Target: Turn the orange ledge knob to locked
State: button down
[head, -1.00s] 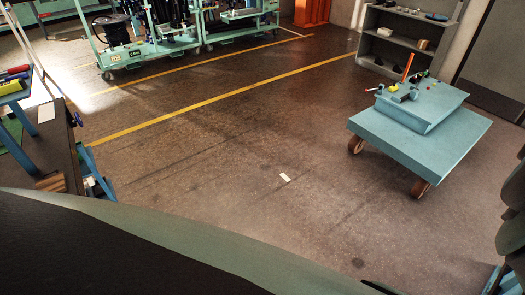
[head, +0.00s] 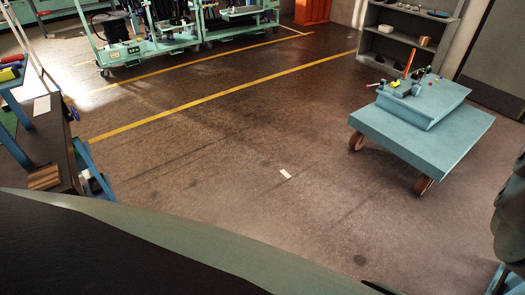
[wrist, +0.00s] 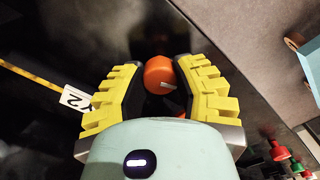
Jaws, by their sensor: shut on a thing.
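The orange ledge knob (wrist: 159,73) shows in the wrist view at the upper middle, with a short white mark on its face. My gripper (wrist: 161,82) has its yellow ribbed fingers on either side of the knob and is shut on it. The fingers hide parts of the knob's sides. The knob stands in front of a dark surface, and I see no readable locked marking beside it. I cannot make out this knob or my fingers in the head view.
A white tag marked 2 (wrist: 75,98) lies left of my gripper, by a yellow strip. Red and green knobs (wrist: 281,152) are at lower right. In the head view, a teal wheeled cart (head: 425,140) stands right, a dark bench (head: 55,150) left, with open floor between.

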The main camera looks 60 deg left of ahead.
jog(key=shift+a+m+b, duration=0.1)
jog(key=shift+m+b, duration=0.6)
jog(key=shift+m, duration=1.4)
jog(key=c, duration=0.9)
grip_release()
notch_tip(320, 180, up, 12)
